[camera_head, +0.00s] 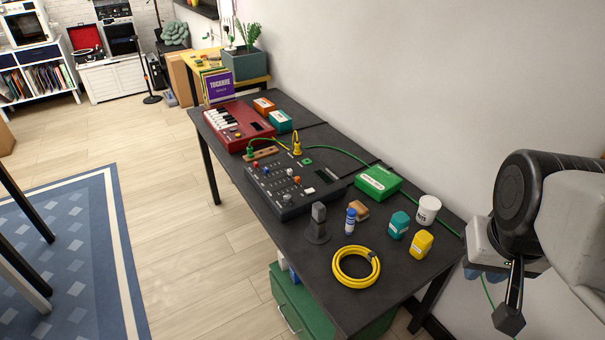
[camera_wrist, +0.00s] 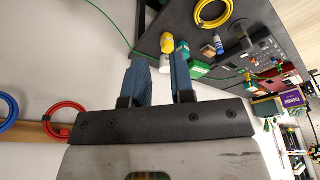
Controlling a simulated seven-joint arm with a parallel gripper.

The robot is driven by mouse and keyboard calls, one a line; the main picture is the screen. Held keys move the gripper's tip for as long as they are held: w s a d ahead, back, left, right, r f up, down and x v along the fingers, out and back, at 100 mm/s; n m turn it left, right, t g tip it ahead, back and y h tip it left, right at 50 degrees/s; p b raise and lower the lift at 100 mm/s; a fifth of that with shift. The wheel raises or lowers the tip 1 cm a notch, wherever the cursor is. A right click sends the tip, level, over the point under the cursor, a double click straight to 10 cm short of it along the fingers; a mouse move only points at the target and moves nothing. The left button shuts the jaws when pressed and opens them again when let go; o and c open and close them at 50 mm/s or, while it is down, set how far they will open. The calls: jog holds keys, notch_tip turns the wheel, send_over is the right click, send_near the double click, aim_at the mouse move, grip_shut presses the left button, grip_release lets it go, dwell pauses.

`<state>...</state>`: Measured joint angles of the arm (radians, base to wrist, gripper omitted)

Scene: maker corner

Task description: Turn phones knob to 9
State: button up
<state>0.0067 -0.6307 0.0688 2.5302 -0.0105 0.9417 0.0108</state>
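A dark mixer-like panel (camera_head: 285,187) with several small knobs and caps in red, white, blue and orange lies on the black table. Its labels are too small to read, so I cannot tell which knob is the phones knob or where it points. The panel also shows in the wrist view (camera_wrist: 262,58), at the upper right. My gripper (camera_head: 488,275) is at the right of the head view, well apart from the panel, beyond the table's right end. In the wrist view its two blue fingers (camera_wrist: 159,58) stand apart with nothing between them.
On the black table (camera_head: 310,265) stand a grey microphone-like piece (camera_head: 318,222), a blue-white bottle (camera_head: 350,222), a yellow cable coil (camera_head: 356,267), a green box (camera_head: 378,182) and a white cup (camera_head: 428,210). A red keyboard (camera_head: 236,125) lies behind the panel. The wall runs along the right.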

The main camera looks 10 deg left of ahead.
jog(key=o, duration=0.5)
jog(key=shift+w+a+r+n, duration=0.1)
jog(key=shift+w+a+n, duration=0.05)
jog(key=shift+w+n, duration=0.35)
jog(key=w+a+n, duration=0.2)
jog(key=w+n, duration=0.1)
jog(key=w, duration=0.1)
jog(key=w+a+n, duration=0.2)
jog(key=w+n, duration=0.1)
jog(key=w, duration=0.2)
jog(key=w+a+n, duration=0.2)
jog(key=w, duration=0.3)
jog(key=shift+w+a+r+n+g, duration=0.15)
jog(key=shift+a+n+g, duration=0.05)
jog(key=shift+n+g, duration=0.2)
jog(key=n+g, duration=0.2)
jog(key=n, duration=2.3)
send_over(287, 196)
jog(key=f, duration=2.4)
jog(key=shift+s+d+f, duration=0.1)
jog(key=shift+s+d, duration=0.1)
jog(key=shift+d, duration=0.15)
jog(key=shift+w+a+f, duration=0.1)
jog(key=shift+a+f, duration=0.15)
jog(key=shift+f, duration=0.05)
jog(key=shift+f, duration=0.1)
jog(key=shift+f, duration=3.8)
